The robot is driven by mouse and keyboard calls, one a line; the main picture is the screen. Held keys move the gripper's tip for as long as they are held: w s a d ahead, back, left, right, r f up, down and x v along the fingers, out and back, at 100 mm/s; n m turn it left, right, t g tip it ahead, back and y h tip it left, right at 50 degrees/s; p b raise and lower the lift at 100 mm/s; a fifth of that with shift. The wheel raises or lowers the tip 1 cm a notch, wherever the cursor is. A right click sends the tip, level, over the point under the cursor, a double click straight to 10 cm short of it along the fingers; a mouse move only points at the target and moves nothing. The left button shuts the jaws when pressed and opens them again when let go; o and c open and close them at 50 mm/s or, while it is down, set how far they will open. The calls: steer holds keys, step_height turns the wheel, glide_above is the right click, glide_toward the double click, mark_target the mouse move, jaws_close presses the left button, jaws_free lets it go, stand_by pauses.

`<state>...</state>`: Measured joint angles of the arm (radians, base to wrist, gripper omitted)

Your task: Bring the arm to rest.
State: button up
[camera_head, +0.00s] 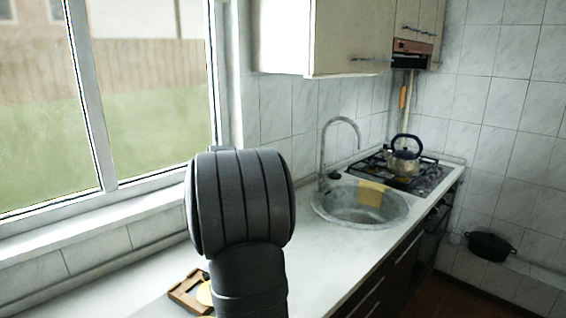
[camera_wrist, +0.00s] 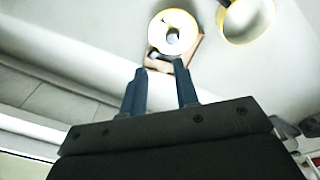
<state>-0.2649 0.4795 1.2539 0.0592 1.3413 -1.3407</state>
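My gripper (camera_wrist: 160,66) shows in the wrist view with its two dark fingers apart and nothing between them. Beyond the fingertips, a white pot with a yellow rim (camera_wrist: 153,32) sits on a wooden trivet (camera_wrist: 192,47); I see a pale round part inside it. A second yellow-rimmed white pot (camera_wrist: 247,18) stands to the right, cut by the picture's top edge. In the head view my dark arm hides the gripper and most of this spot. Only part of the wooden trivet (camera_head: 184,296) and a bit of yellow (camera_head: 205,293) show beside my arm.
A round sink (camera_head: 345,212) with a tall tap (camera_head: 322,150) and a yellowish cloth (camera_head: 374,194) lies right of my arm. Behind it, a kettle (camera_head: 403,160) stands on the hob (camera_head: 375,172). Wall cupboards (camera_head: 340,38) hang above. The counter between arm and sink is clear.

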steer(key=s+d+m, duration=0.1)
steer(key=m, duration=0.2)
steer(key=s+m+t+y, duration=0.1)
steer(key=m, duration=0.1)
steer(key=s+d+m+t, duration=0.1)
steer(key=m, duration=0.2)
steer(key=shift+s+d+f+m, duration=0.25)
steer(key=shift+s+d+m, duration=0.05)
steer(key=shift+d, duration=0.05)
steer(key=shift+f, duration=0.1)
steer(key=c, duration=0.4)
steer(key=w+a+f+m, duration=0.1)
steer(key=f, duration=0.1)
steer(key=w+a+f, duration=0.2)
steer(key=f, duration=0.1)
steer(key=w+a+f+m, duration=0.1)
steer(key=w+f, duration=0.1)
steer(key=f, duration=0.1)
steer(key=shift+w+a+m+t, duration=0.2)
steer(key=shift+w+m+t, duration=0.05)
steer(key=shift+m+t, duration=0.05)
jaws_close()
steer(key=x, duration=0.9)
steer(key=shift+s+a+f, duration=0.1)
steer(key=shift+a, duration=0.05)
steer(key=shift+s+f, duration=0.1)
steer(key=shift+s, duration=0.1)
steer(key=shift+s+d+r, duration=0.2)
steer(key=shift+s+d, duration=0.9)
steer(key=shift+s, duration=0.25)
